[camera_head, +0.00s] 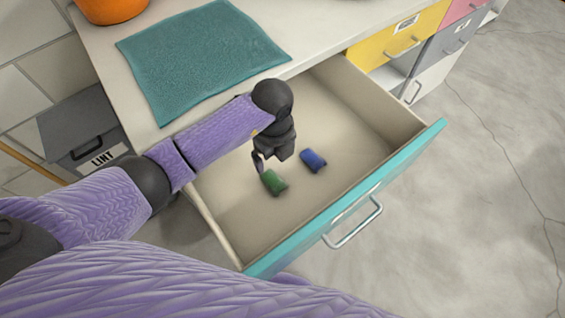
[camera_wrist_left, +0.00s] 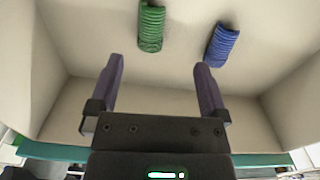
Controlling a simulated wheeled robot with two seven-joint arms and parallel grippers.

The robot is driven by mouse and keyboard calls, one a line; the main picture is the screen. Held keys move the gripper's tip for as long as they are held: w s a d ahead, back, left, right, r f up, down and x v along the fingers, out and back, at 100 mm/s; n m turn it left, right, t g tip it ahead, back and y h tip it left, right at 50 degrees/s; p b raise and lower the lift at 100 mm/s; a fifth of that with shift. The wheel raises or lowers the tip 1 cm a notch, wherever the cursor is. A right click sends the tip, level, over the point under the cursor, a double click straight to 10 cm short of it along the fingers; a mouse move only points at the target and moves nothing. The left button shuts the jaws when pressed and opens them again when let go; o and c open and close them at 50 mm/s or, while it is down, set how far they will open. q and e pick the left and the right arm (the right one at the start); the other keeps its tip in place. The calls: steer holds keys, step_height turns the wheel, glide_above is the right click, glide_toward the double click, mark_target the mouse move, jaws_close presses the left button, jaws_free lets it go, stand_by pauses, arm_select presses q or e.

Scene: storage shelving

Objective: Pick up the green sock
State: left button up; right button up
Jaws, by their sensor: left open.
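The green sock (camera_head: 274,182) is a small ribbed roll lying on the floor of the open drawer (camera_head: 235,215). A similar blue roll (camera_head: 313,160) lies to its right, with a gap between them. My left gripper (camera_head: 268,160) is inside the drawer space, close to the green sock. In the left wrist view the left gripper (camera_wrist_left: 160,68) is open and empty. There the green sock (camera_wrist_left: 151,27) lies beyond the fingertips, between their lines, and the blue roll (camera_wrist_left: 221,45) is beyond the right finger. My right gripper is not in view.
The drawer has a teal front (camera_head: 400,163) with a metal handle (camera_head: 354,223). A teal towel (camera_head: 200,55) lies on the countertop above. An orange container (camera_head: 110,8) stands at the counter's back left. A grey LINT bin (camera_head: 82,135) is at left. The drawer's right part is empty.

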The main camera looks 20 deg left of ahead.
mark_target(274, 178)
arm_select(q)
steer(key=f, duration=0.1)
steer(key=s+f+b, duration=0.1)
steer(key=f, duration=0.1)
steer(key=shift+s, duration=0.2)
step_height(274, 178, down, 6)
steer(key=b, duration=0.3)
steer(key=shift+f, duration=0.15)
steer(key=shift+w, duration=0.1)
steer(key=shift+r, duration=0.2)
steer(key=c, duration=1.1)
steer(key=shift+c, duration=1.1)
jaws_close()
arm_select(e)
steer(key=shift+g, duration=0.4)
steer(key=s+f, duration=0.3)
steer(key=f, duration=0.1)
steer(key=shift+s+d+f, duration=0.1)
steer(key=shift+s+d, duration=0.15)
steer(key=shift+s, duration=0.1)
